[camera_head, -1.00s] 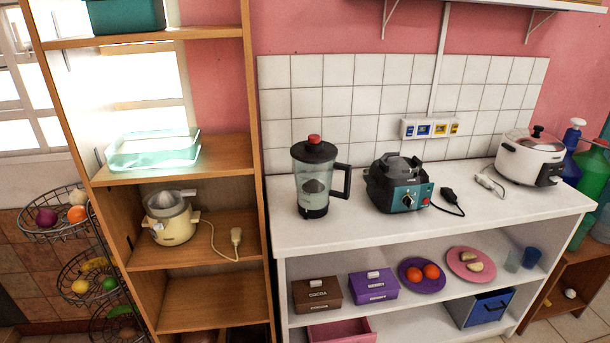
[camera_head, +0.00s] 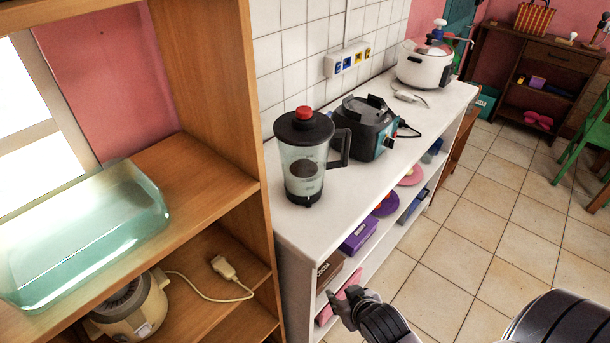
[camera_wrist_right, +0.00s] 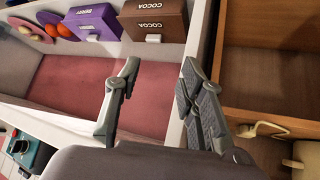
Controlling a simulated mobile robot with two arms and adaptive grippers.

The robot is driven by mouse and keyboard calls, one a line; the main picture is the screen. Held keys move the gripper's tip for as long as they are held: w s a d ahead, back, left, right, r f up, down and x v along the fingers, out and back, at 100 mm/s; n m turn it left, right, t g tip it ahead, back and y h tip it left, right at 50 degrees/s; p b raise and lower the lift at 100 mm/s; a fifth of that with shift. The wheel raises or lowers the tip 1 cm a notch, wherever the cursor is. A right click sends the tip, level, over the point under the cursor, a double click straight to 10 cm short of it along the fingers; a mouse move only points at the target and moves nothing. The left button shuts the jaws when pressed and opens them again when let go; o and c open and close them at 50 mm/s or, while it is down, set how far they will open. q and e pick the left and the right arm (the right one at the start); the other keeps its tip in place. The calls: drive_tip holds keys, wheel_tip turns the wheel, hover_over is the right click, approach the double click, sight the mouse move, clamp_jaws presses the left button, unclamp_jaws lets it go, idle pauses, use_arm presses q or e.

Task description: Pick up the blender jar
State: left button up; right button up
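The blender jar (camera_head: 304,158) is clear with a black lid, a red cap and a black handle on its right side. It stands upright on the white counter (camera_head: 350,192), beside the wooden shelf. My right gripper (camera_head: 340,300) is low in front of the counter, below and to the right of the jar, apart from it. In the right wrist view its two fingers (camera_wrist_right: 158,85) are spread with nothing between them. The jar is not in the right wrist view. My left gripper is not in view.
The blender base (camera_head: 365,127) stands right of the jar, with a white cooker (camera_head: 424,65) farther back. The wooden shelf (camera_head: 225,100) holds a glass dish (camera_head: 85,240) and a juicer (camera_head: 130,308). Cocoa (camera_wrist_right: 153,20) and purple (camera_wrist_right: 92,22) boxes sit under the counter.

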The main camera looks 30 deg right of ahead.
drive_tip(key=w+d+r+m+t+h, duration=0.1)
drive_tip(key=w+d+r+t, duration=0.15)
drive_tip(key=r, duration=0.55)
drive_tip(key=w+d+r+m+t+h, duration=0.1)
drive_tip(key=w+d+r+t, duration=0.2)
drive_tip(key=r, duration=0.6)
drive_tip(key=t, duration=0.4)
approach(347, 156)
drive_tip(key=w+p, duration=0.1)
drive_tip(key=w, duration=0.2)
drive_tip(key=w+p, duration=0.1)
drive_tip(key=w, duration=0.1)
drive_tip(key=shift+w+d+r+p, duration=0.1)
drive_tip(key=shift+d+r+p, duration=0.2)
drive_tip(key=shift+d+p, duration=0.1)
drive_tip(key=shift+w+d+f+p, duration=0.15)
drive_tip(key=shift+w+d+p, duration=0.05)
drive_tip(key=shift+w, duration=0.8)
drive_tip(key=shift+w+d+f+p, duration=0.1)
drive_tip(key=shift+w+d+p, duration=0.1)
drive_tip(key=shift+w, duration=0.75)
drive_tip(key=shift+w+d+f+p, duration=0.15)
drive_tip(key=shift+w+d+p, duration=0.05)
drive_tip(key=shift+w, duration=0.8)
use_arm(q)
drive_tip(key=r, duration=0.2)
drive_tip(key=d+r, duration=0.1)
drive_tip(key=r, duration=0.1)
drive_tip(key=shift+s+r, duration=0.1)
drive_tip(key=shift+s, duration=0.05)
